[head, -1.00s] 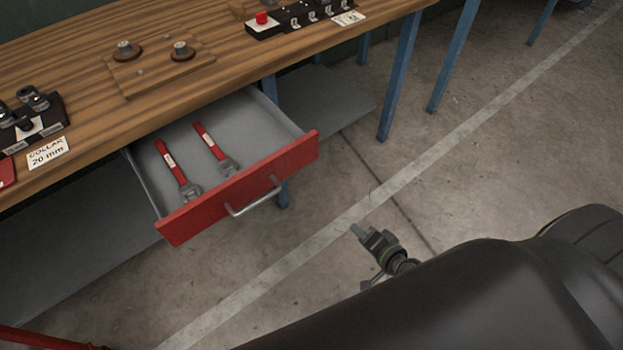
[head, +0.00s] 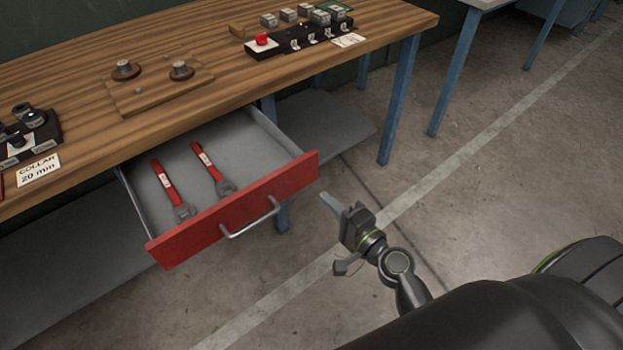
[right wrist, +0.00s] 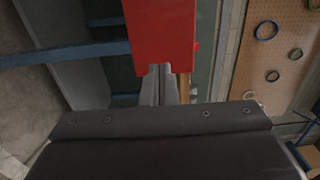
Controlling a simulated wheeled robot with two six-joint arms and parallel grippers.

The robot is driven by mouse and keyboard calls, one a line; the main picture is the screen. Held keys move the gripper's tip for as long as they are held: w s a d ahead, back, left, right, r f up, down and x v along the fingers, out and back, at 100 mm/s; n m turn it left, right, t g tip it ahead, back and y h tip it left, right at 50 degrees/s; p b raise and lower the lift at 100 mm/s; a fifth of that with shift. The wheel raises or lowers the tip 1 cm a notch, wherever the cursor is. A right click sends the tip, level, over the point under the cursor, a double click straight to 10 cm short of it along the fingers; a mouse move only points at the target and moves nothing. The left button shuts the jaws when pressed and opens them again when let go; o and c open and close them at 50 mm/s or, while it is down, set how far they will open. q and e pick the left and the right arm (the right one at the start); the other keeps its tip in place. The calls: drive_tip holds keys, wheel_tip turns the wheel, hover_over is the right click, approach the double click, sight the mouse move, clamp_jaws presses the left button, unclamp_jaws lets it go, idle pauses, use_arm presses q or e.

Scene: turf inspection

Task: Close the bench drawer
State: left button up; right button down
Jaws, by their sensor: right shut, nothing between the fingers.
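The bench drawer (head: 236,215) is pulled well out from under the wooden bench top (head: 75,75). Its red front has a grey bar handle (head: 251,219). Two red-handled wrenches (head: 167,185) lie inside the drawer. My right gripper (head: 331,202) is shut and empty, to the right of the drawer front and apart from it in the head view. In the right wrist view the shut fingers (right wrist: 160,72) point toward the red drawer front (right wrist: 160,35), overlapping its lower edge in the picture; I cannot tell whether they touch. My left gripper is not in view.
A board with round knobs (head: 158,88), a black block rack (head: 300,40) and a "COLLAR 20 mm" card (head: 38,169) are on the bench. Blue bench legs (head: 399,100) stand right of the drawer. The floor before the drawer is clear.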

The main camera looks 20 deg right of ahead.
sight(303, 177)
drive_tip(key=p+x, duration=0.1)
drive_tip(key=x, duration=0.5)
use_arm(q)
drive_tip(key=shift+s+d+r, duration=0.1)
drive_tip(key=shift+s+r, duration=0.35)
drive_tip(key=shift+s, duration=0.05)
use_arm(e)
drive_tip(key=shift+w+a, duration=0.1)
drive_tip(key=shift+w, duration=0.15)
